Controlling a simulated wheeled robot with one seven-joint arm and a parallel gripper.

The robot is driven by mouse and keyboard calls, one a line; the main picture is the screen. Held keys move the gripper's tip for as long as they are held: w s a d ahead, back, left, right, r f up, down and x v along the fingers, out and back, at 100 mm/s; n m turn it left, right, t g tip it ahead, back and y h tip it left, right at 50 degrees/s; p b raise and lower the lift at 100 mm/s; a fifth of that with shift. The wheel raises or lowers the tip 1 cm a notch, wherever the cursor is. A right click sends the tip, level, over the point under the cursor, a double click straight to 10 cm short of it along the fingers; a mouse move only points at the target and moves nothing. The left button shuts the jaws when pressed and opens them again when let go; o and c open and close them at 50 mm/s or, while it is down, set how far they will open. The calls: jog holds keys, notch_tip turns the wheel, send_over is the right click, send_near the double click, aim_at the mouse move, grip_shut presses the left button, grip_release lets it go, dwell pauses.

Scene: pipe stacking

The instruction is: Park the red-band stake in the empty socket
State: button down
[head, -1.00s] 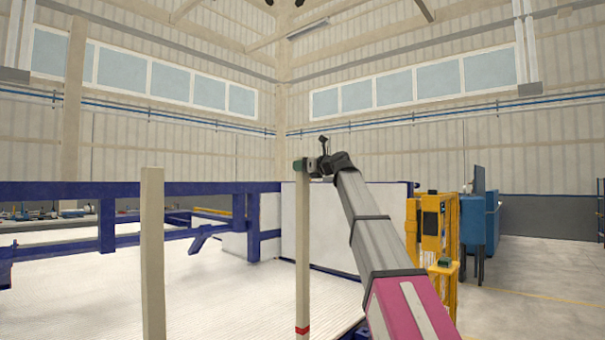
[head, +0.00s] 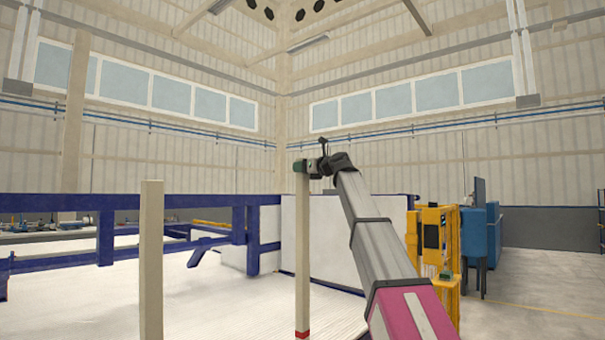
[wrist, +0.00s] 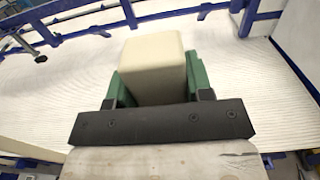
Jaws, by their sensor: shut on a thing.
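The red-band stake (head: 302,255) is a tall pale square post, upright in the head view, with its red band (head: 302,335) at the bottom edge of the picture. My gripper (head: 308,166) is shut on the top of this stake. In the wrist view the green jaws of my gripper (wrist: 152,82) press on both sides of the pale stake (wrist: 153,55). A second pale stake (head: 151,260) stands upright to the left, apart from the held one. The lower ends of both stakes are out of view, and no socket shows.
A blue frame (head: 180,202) runs along the far side of a white ribbed surface (head: 220,300). A white panel (head: 325,235) stands behind the held stake. A yellow machine (head: 436,245) and blue cabinet (head: 474,235) are at right, with open floor (head: 540,275) beyond.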

jog(key=shift+r, duration=5.2)
